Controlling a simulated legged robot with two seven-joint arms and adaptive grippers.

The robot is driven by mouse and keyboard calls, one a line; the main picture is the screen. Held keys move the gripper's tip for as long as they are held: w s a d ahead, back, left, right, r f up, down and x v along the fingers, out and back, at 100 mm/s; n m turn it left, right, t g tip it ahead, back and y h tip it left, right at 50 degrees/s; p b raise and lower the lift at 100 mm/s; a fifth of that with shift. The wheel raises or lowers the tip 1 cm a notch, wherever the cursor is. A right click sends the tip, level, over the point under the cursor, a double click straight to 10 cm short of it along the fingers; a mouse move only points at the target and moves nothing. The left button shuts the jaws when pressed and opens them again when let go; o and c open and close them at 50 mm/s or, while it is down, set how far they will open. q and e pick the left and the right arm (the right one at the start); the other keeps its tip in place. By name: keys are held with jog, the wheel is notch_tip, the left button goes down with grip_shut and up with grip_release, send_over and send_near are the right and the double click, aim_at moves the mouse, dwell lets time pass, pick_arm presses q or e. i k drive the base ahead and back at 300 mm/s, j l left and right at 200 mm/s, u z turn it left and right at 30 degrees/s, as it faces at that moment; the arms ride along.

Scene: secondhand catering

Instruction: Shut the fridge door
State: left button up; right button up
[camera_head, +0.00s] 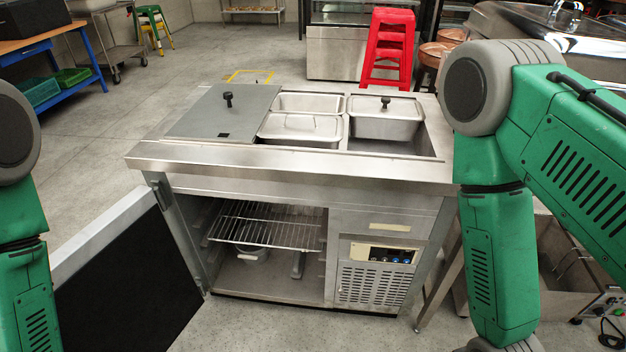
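The fridge (300,170) is a steel counter unit in the middle of the head view. Its door (128,270) stands wide open, hinged at the unit's left side and swung out to the left toward me. The door's inner face is black with a pale edge. The open compartment shows a wire shelf (268,226) and a small container (252,254) below it. My green left arm stands at the left edge, in front of part of the door. My green right arm stands at the right, in front of the unit's right side. Both grippers are out of view.
The counter top holds a grey lid (226,112) and steel pans (384,118). A control panel and vent grille (375,280) fill the lower right front. Red stacked stools (388,48) stand behind. A blue-legged table (55,55) is at the far left. The floor before the compartment is clear.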

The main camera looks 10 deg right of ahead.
aim_at(124, 283)
jog(key=i+j+u, duration=0.1)
jog(key=u, duration=0.3)
jog(key=i+u, duration=0.35)
jog(key=k+l, duration=0.05)
